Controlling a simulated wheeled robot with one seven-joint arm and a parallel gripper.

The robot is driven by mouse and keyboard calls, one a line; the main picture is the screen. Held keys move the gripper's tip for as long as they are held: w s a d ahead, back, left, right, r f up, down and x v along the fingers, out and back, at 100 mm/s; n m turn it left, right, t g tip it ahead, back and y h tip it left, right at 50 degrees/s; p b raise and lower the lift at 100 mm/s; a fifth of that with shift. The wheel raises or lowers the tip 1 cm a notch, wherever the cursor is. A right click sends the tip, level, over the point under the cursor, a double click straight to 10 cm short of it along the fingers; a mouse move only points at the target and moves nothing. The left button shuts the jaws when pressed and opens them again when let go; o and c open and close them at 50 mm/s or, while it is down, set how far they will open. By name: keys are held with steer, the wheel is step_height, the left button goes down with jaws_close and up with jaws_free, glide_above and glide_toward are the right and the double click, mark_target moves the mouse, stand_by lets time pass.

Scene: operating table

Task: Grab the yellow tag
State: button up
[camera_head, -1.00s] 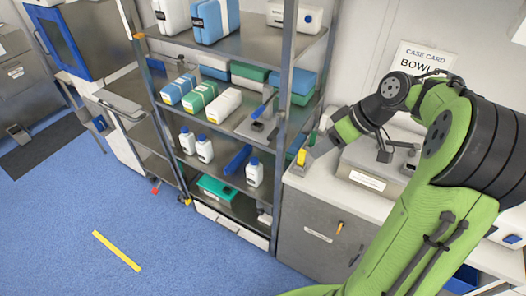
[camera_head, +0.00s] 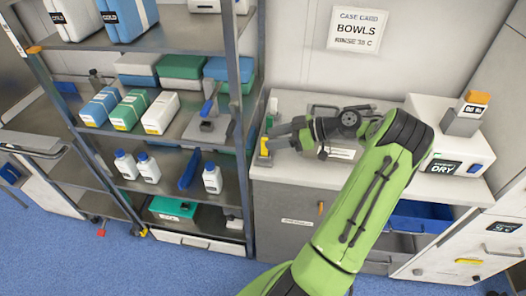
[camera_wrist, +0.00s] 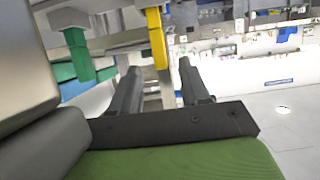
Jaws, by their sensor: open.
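A yellow tag (camera_head: 264,147) stands upright at the left end of the white counter, beside the shelf rack. In the wrist view the yellow tag (camera_wrist: 157,38) hangs as a narrow strip just beyond the gap between my fingertips. My gripper (camera_wrist: 158,72) is open, with its two dark fingers apart and pointing at the tag. I see nothing held between them. In the head view my gripper (camera_head: 272,133) is small and close to the tag; whether it touches cannot be told. A green tag (camera_wrist: 79,54) hangs left of the yellow one in the wrist view.
The shelf rack (camera_head: 237,100) with boxes and white bottles stands left of the counter. Its post is close to the tag. A steel box (camera_head: 342,153) lies behind my arm on the counter. A white DRY unit (camera_head: 452,167) stands right, above an open blue drawer (camera_head: 420,210).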

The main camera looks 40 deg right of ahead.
mark_target(267, 139)
steer(key=x, duration=0.5)
steer(key=shift+w+a+f+b, duration=0.1)
steer(key=shift+w+a+b, duration=0.1)
steer(key=shift+b, duration=0.15)
steer(key=shift+s, duration=0.1)
steer(key=shift+c, duration=0.3)
jaws_close()
